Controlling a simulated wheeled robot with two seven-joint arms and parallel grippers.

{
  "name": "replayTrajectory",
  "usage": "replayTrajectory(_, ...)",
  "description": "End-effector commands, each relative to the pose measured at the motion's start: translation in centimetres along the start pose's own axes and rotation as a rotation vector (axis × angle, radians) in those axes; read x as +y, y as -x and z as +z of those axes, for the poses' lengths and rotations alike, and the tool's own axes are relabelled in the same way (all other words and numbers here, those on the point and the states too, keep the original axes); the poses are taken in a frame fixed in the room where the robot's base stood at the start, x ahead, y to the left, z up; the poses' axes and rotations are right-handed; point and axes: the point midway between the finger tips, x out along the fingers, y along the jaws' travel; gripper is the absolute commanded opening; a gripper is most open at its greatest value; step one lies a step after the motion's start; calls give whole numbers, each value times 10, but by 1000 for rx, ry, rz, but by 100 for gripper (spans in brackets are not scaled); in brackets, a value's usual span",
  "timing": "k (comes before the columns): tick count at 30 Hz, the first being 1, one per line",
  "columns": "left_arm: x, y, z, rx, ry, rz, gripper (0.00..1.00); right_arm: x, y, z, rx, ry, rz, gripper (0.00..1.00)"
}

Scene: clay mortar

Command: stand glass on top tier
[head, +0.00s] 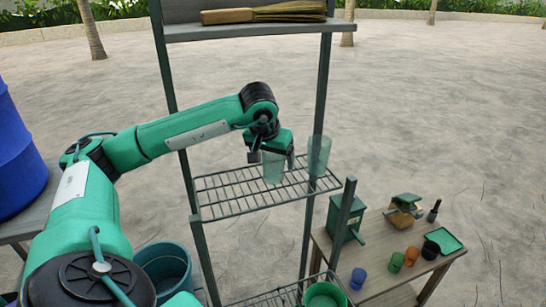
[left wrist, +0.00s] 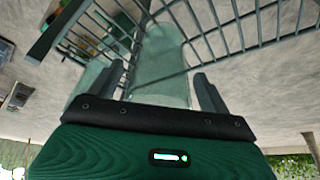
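A clear greenish glass (head: 273,171) stands upright on the upper wire tier (head: 232,200) of the rack, as far as I can tell. My left gripper (head: 272,158) is above and around it, with a finger on each side. In the left wrist view the glass (left wrist: 160,65) lies between the two fingers (left wrist: 162,85), with a narrow gap visible at each, so the gripper looks open. A second glass (head: 318,155) stands just to the right on the same tier; it also shows at the left of the left wrist view (left wrist: 88,82). My right gripper is out of view.
A wooden shelf (head: 245,30) above holds a broom (head: 262,13). A lower wire tier (head: 268,300) has a green bowl (head: 325,295). Posts flank the tiers. A low table (head: 385,270) with cups and boxes stands right; a blue barrel (head: 18,165) stands left.

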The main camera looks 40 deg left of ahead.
Motion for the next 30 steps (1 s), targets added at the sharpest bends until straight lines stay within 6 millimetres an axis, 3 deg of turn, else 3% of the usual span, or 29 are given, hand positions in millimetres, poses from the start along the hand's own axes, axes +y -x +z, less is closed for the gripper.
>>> replayTrajectory(7,0,7,-2,3,0,1,81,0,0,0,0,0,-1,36)
replayTrajectory(15,1,53,-1,4,-1,2,81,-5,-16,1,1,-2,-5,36)
replayTrajectory(21,1,74,-1,1,0,1,81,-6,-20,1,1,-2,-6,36)
replayTrajectory(30,0,78,-1,0,0,0,81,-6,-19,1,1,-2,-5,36)
